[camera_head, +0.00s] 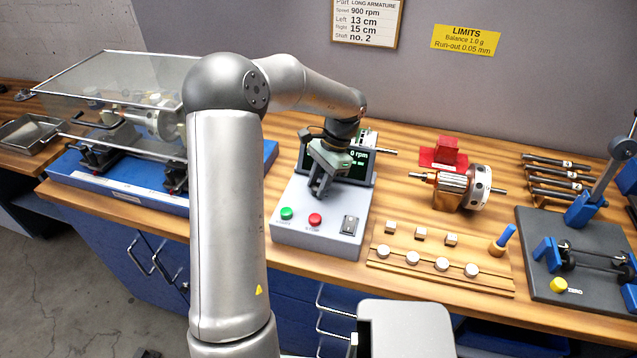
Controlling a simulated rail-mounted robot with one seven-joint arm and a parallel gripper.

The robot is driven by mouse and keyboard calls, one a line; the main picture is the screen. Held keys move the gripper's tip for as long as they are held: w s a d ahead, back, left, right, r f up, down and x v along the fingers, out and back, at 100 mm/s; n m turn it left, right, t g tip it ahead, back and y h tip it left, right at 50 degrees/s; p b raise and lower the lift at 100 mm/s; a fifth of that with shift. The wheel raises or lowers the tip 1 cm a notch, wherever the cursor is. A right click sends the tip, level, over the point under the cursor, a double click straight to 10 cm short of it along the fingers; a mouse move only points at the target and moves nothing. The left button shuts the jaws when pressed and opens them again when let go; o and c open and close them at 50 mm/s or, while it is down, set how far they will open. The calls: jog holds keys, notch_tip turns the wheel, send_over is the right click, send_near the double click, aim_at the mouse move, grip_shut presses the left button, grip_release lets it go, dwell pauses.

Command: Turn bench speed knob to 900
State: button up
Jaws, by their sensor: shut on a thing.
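The grey bench control box (284,240) stands at the middle of the wooden bench. It has a green button (287,213), a red button (315,219) and a small switch (349,224) on its top. Its dark display (359,160) stands at the back and reads 0 rpm. My gripper (319,188) points down over the back left of the box top, in front of the display, and is shut. The speed knob is hidden behind the gripper fingers, so the knob's pointer and setting cannot be seen. A wall card (366,20) lists a speed of 900 rpm.
A balancing bench with a clear cover (120,75) stands at left. At right are an armature (462,187), a red block (443,153), a wooden weight rack (400,258), several dark shafts (556,177) and a dark fixture plate (540,222). My arm crosses the middle left.

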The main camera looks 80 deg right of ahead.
jog(key=shift+m, duration=0.3)
dwell(0.4)
jog(key=o, duration=1)
jog(key=shift+c, duration=0.2)
jog(key=shift+r, duration=0.1)
jog(key=v, duration=1.7)
jog(key=shift+r+b, duration=0.15)
jog(key=shift+b, duration=0.3)
jog(key=shift+s+a, duration=0.1)
